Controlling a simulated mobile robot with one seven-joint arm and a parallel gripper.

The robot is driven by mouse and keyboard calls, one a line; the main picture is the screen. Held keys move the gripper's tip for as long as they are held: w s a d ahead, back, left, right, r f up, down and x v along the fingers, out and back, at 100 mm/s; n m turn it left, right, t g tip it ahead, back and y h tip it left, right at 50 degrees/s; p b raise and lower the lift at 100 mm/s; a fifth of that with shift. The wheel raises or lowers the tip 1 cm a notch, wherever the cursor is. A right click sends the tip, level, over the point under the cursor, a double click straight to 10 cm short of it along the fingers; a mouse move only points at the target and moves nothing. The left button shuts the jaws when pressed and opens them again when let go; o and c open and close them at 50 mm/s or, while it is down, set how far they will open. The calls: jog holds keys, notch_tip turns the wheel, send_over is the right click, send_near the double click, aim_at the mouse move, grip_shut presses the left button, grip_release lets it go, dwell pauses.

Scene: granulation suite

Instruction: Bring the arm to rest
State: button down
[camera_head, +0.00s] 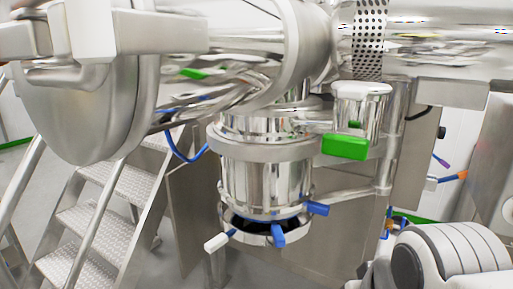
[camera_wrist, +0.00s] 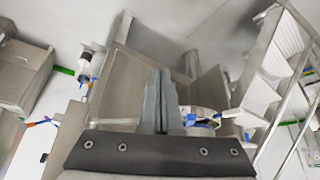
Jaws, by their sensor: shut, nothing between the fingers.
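My gripper (camera_wrist: 160,102) shows in the wrist view, its two grey fingers together and nothing between them. It points up into the picture, in front of grey-brown machine panels. In the head view, part of my own white and grey arm (camera_head: 450,255) shows at the lower right; the gripper itself is not in that view. The fingers appear clear of everything around them, though the distance to the panels behind is hard to tell.
A steel granulator vessel (camera_head: 265,180) with blue handles stands centrally. A green block (camera_head: 345,146) sits beside it. Metal steps (camera_head: 100,225) with rails stand at the left, and also show at the right in the wrist view (camera_wrist: 265,85). A large round steel door (camera_head: 85,110) juts out at upper left.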

notch_tip(320, 180, up, 12)
jog(key=p, duration=1)
jog(key=shift+a, duration=0.2)
